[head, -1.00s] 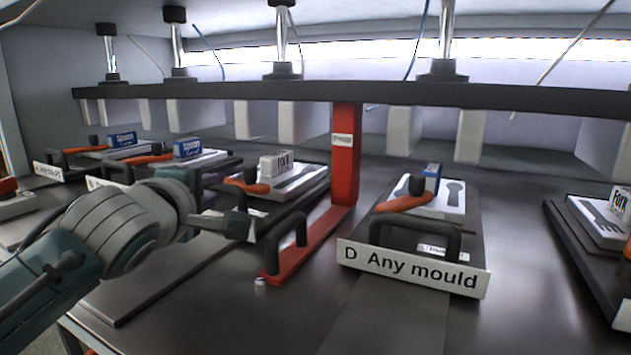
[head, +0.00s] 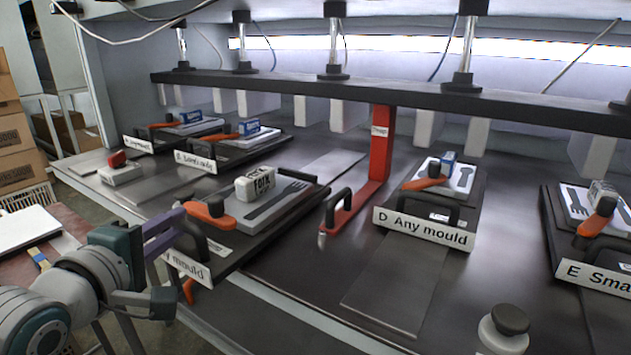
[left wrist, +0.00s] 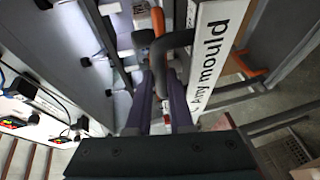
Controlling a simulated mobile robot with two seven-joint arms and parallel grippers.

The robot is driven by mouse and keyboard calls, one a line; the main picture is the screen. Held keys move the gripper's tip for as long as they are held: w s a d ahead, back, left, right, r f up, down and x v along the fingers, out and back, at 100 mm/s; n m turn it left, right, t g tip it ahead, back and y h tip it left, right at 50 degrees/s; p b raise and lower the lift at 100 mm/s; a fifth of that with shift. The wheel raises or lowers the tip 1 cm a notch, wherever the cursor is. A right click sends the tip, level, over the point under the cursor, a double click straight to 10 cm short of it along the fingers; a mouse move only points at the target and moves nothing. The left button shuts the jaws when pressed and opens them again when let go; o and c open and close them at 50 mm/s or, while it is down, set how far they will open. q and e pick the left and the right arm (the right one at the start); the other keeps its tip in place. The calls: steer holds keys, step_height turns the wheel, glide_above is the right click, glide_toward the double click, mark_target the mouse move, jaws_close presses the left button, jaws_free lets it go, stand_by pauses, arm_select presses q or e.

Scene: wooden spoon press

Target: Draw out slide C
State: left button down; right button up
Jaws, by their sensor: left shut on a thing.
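Slide C is a dark plate (head: 228,248) bearing a pale fork mould (head: 280,200), a white block marked FORK (head: 255,184) and an orange-handled clamp (head: 208,212). Its front label (head: 188,267) is partly hidden; in the left wrist view the label (left wrist: 212,50) reads "Any mould". My left gripper (head: 172,230) is shut on the slide's black handle, its purple fingers on it; the handle also shows in the left wrist view (left wrist: 172,42). The slide's front end juts past the table edge, and bare track (head: 330,165) shows behind it. My right gripper is not in view.
Slide D (head: 424,226) stands right of a red post (head: 381,140) and a red bar with a black handle (head: 340,212). Slide E (head: 600,278) is at far right. Two more slides sit at back left. A side table (head: 60,240) stands at left.

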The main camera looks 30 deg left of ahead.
arm_select(q)
steer(key=s+p, duration=0.2)
steer(key=s, duration=0.5)
steer(key=shift+s+a, duration=0.3)
steer(key=shift+s, duration=0.1)
steer(key=shift+r, duration=0.15)
steer(key=c, duration=1.3)
jaws_free()
steer(key=shift+o, duration=1.1)
steer(key=shift+s, duration=0.2)
steer(key=p+v, duration=0.1)
steer(key=v, duration=0.8)
steer(key=shift+s, duration=0.4)
